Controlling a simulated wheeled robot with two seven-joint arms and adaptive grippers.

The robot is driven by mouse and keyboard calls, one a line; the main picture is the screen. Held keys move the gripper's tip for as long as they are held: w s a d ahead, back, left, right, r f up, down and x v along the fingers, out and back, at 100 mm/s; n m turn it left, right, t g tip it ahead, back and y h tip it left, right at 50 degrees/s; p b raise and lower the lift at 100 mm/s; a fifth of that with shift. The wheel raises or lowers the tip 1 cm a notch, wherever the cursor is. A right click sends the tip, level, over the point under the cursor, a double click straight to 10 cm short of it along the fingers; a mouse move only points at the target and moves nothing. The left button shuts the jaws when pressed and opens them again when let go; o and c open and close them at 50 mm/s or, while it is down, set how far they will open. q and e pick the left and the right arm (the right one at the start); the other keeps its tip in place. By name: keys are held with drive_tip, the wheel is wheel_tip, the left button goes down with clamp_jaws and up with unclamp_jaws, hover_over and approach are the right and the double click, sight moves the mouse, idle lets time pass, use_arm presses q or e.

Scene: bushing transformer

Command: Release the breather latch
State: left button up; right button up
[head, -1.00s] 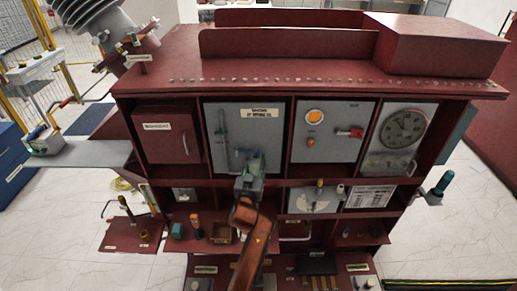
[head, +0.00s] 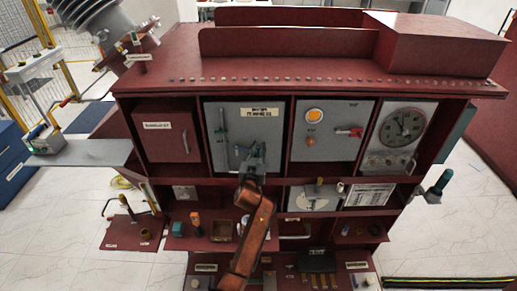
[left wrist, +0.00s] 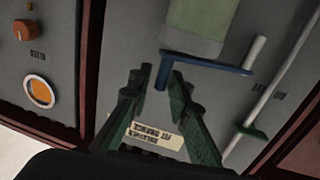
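The breather panel (head: 232,115) is a grey door with a label plate (head: 259,112); the label also shows upside down in the left wrist view (left wrist: 156,141). In that view a dark blue lever (left wrist: 208,62) with a short bent end crosses a grey-green block (left wrist: 200,28). My left gripper (head: 254,152) is in front of the panel's lower part. In the left wrist view its green fingers (left wrist: 161,74) are apart, with the lever's bent end between the tips in the picture. Contact cannot be told. My right gripper is not in view.
A pale rod (left wrist: 258,108) with a green clip stands beside the lever. The neighbouring panel (head: 335,125) has an orange lamp (head: 315,116) and a red handle (head: 350,132). A shelf with small parts (head: 205,232) lies below. A red door (head: 167,136) is at the left.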

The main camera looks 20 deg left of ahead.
use_arm(q)
clamp_jaws()
idle(0.5)
